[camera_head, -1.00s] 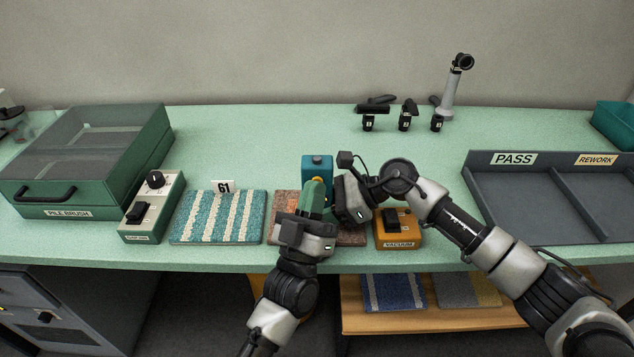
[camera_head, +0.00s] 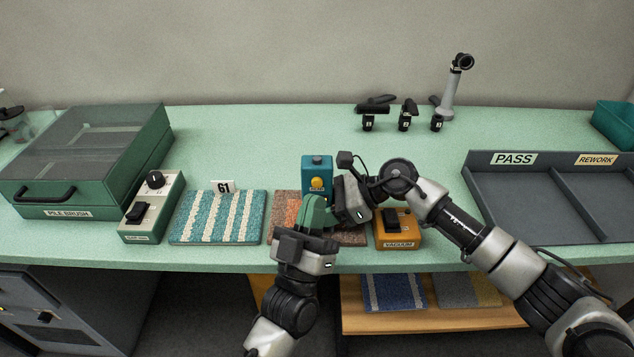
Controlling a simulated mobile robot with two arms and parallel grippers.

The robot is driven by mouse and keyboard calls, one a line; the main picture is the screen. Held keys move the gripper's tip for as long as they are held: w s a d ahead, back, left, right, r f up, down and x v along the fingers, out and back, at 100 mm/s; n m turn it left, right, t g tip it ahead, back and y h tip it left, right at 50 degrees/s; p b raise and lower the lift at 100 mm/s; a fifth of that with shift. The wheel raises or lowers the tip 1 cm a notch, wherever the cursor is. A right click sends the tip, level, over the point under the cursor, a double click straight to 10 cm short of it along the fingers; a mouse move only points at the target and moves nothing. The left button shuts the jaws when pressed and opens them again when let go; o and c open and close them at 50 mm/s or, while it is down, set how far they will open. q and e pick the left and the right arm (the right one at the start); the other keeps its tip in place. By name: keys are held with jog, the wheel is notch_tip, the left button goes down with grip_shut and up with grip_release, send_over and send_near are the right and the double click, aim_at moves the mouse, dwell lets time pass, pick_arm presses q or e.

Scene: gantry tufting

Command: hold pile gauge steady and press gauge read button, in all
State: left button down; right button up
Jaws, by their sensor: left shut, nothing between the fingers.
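The pile gauge (camera_head: 317,164) is a small upright teal box with a yellow button on its front, standing at the back of a brown and orange carpet sample (camera_head: 287,205). My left gripper (camera_head: 315,204), with green fingers, is shut and empty, just in front of and below the yellow button, which shows clear of the fingertips. My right gripper (camera_head: 338,192) is at the gauge's right side. Its fingertips are mostly hidden, so I cannot tell whether they grip the gauge. The gauge's lower part is partly covered by the grippers.
A teal-and-white striped sample (camera_head: 218,217) marked 61 and a switch box (camera_head: 151,209) lie left. An orange vacuum switch box (camera_head: 398,231) sits close under my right arm. The PASS and REWORK tray (camera_head: 525,195) is at right.

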pick_arm(q)
jog(key=s, duration=0.3)
jog(key=shift+s, duration=0.3)
dwell(0.4)
pick_arm(e)
jog(key=o, duration=0.8)
jog(key=shift+d, duration=0.1)
